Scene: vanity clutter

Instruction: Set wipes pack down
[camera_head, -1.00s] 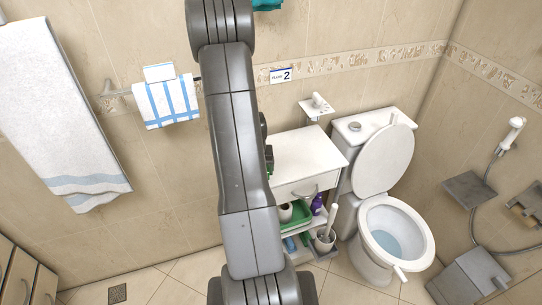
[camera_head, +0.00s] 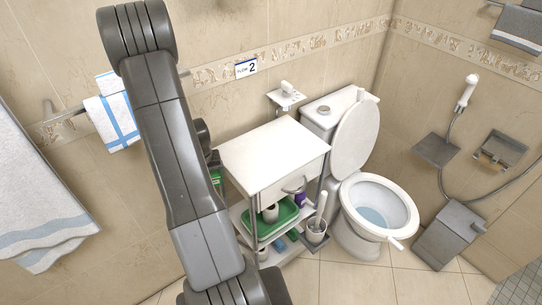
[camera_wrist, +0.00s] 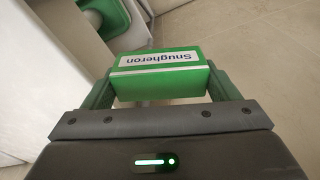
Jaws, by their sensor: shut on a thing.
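The wipes pack (camera_wrist: 160,75) is a green and white box with the label "Snugheron", upside down in the wrist view. My gripper (camera_wrist: 163,88) is shut on it, with one finger at each side. In the head view my arm hides most of the gripper; a small green patch beside the arm, left of the white cabinet (camera_head: 272,152), may be the pack. The cabinet has a bare white top, a drawer and open shelves below.
A green tray (camera_head: 262,228) with a white roll (camera_head: 270,213) sits on the cabinet's upper shelf. A toilet brush in its holder (camera_head: 316,232) and the toilet (camera_head: 375,205) stand to the right. Towels (camera_head: 40,225) hang at left. The floor in front is clear.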

